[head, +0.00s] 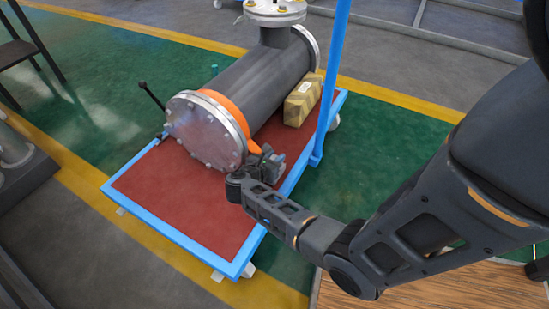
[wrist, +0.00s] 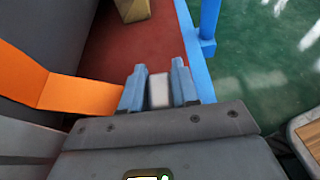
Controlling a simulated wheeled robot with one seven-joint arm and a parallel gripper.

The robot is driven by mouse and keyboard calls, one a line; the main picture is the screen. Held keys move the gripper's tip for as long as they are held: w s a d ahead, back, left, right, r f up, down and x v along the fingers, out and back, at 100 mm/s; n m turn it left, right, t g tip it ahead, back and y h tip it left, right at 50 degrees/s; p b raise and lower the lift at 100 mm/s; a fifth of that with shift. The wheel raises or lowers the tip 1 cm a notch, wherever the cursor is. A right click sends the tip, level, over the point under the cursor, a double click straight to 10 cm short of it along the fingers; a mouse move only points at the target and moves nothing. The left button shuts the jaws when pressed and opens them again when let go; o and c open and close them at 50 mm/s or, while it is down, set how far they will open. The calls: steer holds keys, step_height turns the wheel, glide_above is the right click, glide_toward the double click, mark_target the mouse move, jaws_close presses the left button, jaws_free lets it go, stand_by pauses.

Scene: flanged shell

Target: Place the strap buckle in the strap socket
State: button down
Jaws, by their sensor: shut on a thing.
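My gripper (head: 266,164) is beside the right side of the flanged shell (head: 255,85), low over the cart. In the wrist view its two blue-grey fingers (wrist: 158,80) are shut on a small pale grey block (wrist: 159,92), which looks like the strap buckle. An orange strap (head: 232,108) wraps the shell behind the front flange, and its end hangs out toward my gripper. In the wrist view the orange strap (wrist: 72,93) runs from the left to behind the left finger. Whether it joins the block is hidden. I cannot make out the strap socket in either view.
The shell lies on a cart with a red deck (head: 180,195) and blue rim. A blue post (head: 328,90) rises at the cart's right edge, close to my gripper. A wooden block (head: 302,100) sits beside the shell. The deck's front is clear.

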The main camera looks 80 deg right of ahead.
steer(key=c, duration=0.8)
jaws_free()
steer(key=shift+c, duration=0.2)
steer(key=shift+a+r+p, duration=0.1)
steer(key=shift+r+p, duration=0.1)
steer(key=shift+p, duration=0.15)
steer(key=p+v, duration=0.3)
steer(key=v, duration=0.9)
steer(key=s+a+r+m+t+y, duration=0.6)
steer(key=s+a+r+t, duration=0.3)
steer(key=a+r, duration=0.4)
steer(key=s+a+r+m+t+y, duration=0.7)
steer(key=s+a+r+m+t, duration=0.2)
steer(key=a+r, duration=0.3)
steer(key=shift+s+a+r, duration=0.3)
steer(key=shift+a+r, duration=0.1)
steer(key=shift+r, duration=0.65)
